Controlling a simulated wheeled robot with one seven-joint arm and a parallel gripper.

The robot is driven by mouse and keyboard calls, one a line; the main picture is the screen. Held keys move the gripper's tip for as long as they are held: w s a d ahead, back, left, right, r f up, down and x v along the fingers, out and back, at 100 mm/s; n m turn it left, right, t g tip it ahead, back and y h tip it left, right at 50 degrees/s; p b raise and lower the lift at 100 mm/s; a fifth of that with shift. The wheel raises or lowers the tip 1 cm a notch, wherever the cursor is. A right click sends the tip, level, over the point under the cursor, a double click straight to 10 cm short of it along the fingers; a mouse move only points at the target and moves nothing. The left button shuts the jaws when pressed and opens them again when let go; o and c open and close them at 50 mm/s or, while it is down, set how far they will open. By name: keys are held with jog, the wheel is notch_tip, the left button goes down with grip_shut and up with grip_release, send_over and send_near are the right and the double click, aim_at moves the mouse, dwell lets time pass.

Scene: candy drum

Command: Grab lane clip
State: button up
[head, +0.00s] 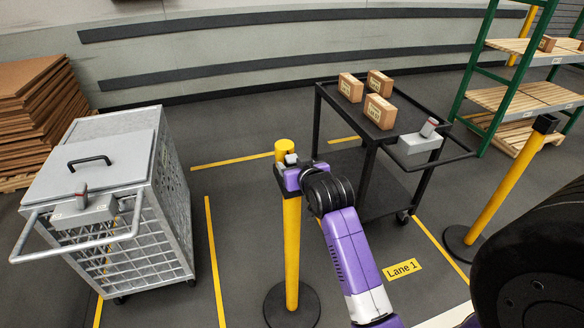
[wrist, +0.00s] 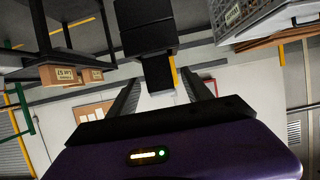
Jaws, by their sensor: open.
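No piece can be told for certain as the lane clip. My gripper (head: 285,168) is at the top of the near yellow post (head: 291,255) and hides part of the post's head. In the wrist view, which is upside down, its two dark fingers stand apart (wrist: 163,90). A black block (wrist: 158,74) shows in the gap between them, with a larger black block (wrist: 146,40) above it in the picture. These may be the clip and its holder. Whether the fingers touch the block is unclear.
A grey mesh cage cart (head: 135,165) stands left. A black cart (head: 330,92) with three boxes stands behind my arm. Another yellow post (head: 500,192) with a black head stands right, near green shelving (head: 478,70). A Lane 1 label (head: 402,269) lies on the floor.

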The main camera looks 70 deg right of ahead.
jog(key=shift+x, duration=0.95)
grip_shut()
jog(key=shift+r, duration=0.15)
